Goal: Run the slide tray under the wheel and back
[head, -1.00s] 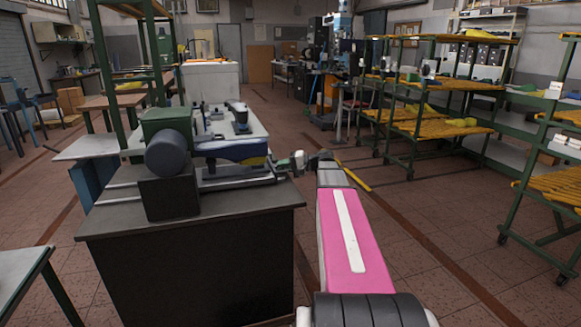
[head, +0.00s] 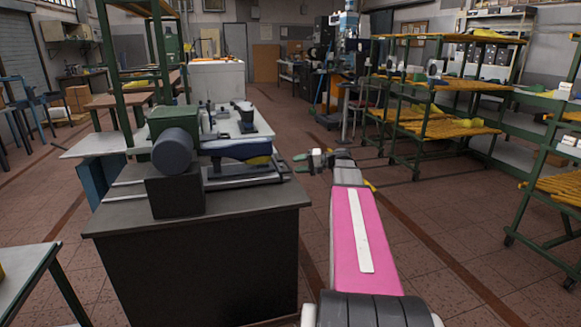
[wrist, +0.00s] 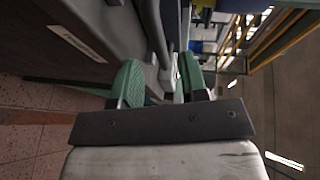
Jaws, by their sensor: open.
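The bench machine stands left of centre in the head view, with a dark cylindrical wheel (head: 172,150) at its near left. The slide tray (head: 250,178) appears as a low grey piece on rails, its right end near the bench edge. A blue and yellow piece (head: 235,150) lies above it. My gripper (head: 301,164) is right of the tray's end, its green fingers open and apart from it in the picture. In the wrist view, the open fingers (wrist: 160,82) have grey metal parts showing between and beyond them; whether they touch is unclear.
The dark bench (head: 200,260) has its right edge close to my arm. A green-framed table (head: 25,270) is at the lower left. Shelf carts (head: 440,130) with yellow pieces stand at the right. The tiled aisle beyond my gripper is clear.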

